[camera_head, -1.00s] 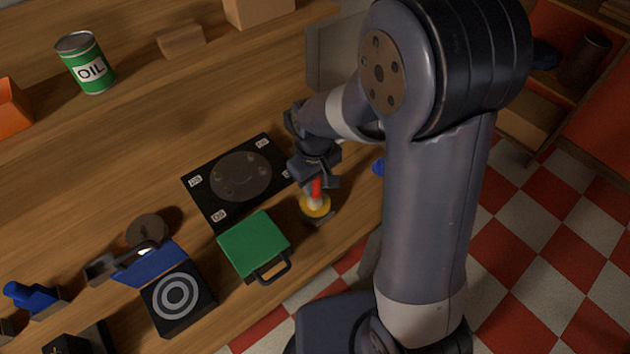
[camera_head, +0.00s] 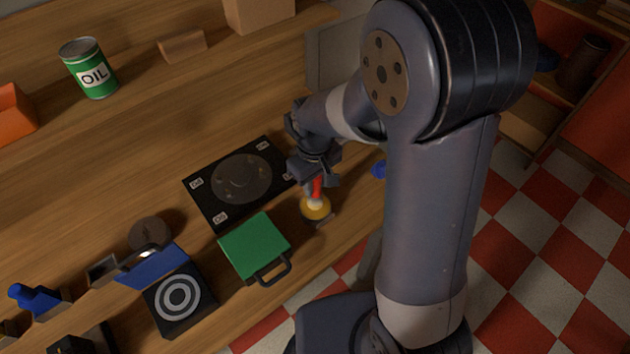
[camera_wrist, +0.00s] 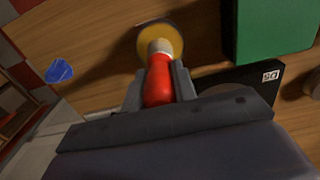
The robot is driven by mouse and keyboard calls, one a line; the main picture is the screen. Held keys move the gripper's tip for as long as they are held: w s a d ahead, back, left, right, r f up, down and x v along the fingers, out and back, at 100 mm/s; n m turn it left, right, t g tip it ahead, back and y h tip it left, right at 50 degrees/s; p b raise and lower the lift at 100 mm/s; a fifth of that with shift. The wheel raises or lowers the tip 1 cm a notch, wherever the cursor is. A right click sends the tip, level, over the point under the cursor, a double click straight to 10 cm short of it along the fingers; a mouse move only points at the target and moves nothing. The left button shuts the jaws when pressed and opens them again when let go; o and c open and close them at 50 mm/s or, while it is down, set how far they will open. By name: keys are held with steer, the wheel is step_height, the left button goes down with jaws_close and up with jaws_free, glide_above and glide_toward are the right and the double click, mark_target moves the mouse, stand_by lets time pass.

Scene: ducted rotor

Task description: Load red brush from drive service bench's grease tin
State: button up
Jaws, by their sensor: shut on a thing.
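My gripper (camera_head: 316,182) is shut on the red brush (camera_head: 316,188), which shows as a red handle with a pale lower end. The brush points down into the yellow grease tin (camera_head: 316,209) on the wooden bench. In the wrist view the red handle (camera_wrist: 158,84) sits between my two fingers (camera_wrist: 159,88), and its pale end overlaps the yellow tin (camera_wrist: 160,36). The brush's tip is hidden, so I cannot tell how deep it reaches.
A green box with a handle (camera_head: 254,246) stands close left of the tin. A black plate with a round disc (camera_head: 240,180) lies behind it. A blue item (camera_head: 379,169) lies to the right. A green oil can (camera_head: 89,68) stands at the back left. The bench's front edge is near.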

steer(key=shift+r+p, duration=1.8)
steer(key=shift+r, duration=0.9)
steer(key=shift+f, duration=0.1)
